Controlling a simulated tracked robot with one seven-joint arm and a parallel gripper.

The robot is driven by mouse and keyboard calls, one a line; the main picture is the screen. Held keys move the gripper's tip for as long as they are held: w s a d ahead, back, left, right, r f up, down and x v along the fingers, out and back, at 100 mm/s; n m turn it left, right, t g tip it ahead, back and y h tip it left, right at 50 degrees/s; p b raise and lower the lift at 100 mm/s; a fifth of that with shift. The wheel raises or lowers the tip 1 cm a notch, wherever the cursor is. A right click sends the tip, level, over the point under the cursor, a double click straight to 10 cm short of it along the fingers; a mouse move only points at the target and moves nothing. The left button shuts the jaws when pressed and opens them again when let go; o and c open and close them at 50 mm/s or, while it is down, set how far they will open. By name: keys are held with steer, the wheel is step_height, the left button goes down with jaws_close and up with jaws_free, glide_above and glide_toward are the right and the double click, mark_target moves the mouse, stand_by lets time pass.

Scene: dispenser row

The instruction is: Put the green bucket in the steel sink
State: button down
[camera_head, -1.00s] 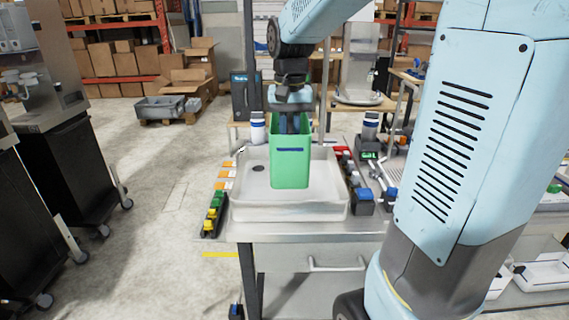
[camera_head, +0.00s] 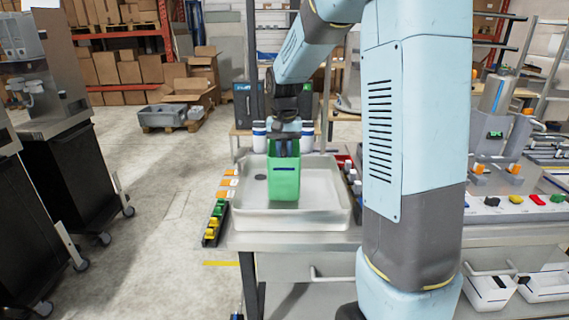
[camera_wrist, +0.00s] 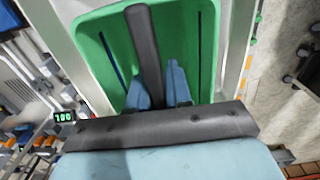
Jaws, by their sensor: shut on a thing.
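The green bucket (camera_head: 284,181) is upright, with a dark blue stripe near the top of its front. In the head view it appears within the outline of the pale steel sink (camera_head: 325,209); whether its base touches the sink floor I cannot tell. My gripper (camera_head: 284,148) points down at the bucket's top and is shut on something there. In the wrist view the bucket (camera_wrist: 205,40) fills the upper middle, and my gripper's blue-grey fingers (camera_wrist: 160,88) reach into its mouth beside a dark bar, likely its handle. The fingertips are partly hidden.
Small coloured blocks (camera_head: 216,220) line the bench left of the sink. White canisters (camera_head: 259,137) stand behind it. The sink floor around the bucket is clear.

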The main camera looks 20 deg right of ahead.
steer(key=shift+f, duration=1.5)
steer(key=c, duration=1)
jaws_free()
steer(key=shift+f, duration=0.1)
steer(key=shift+c, duration=0.2)
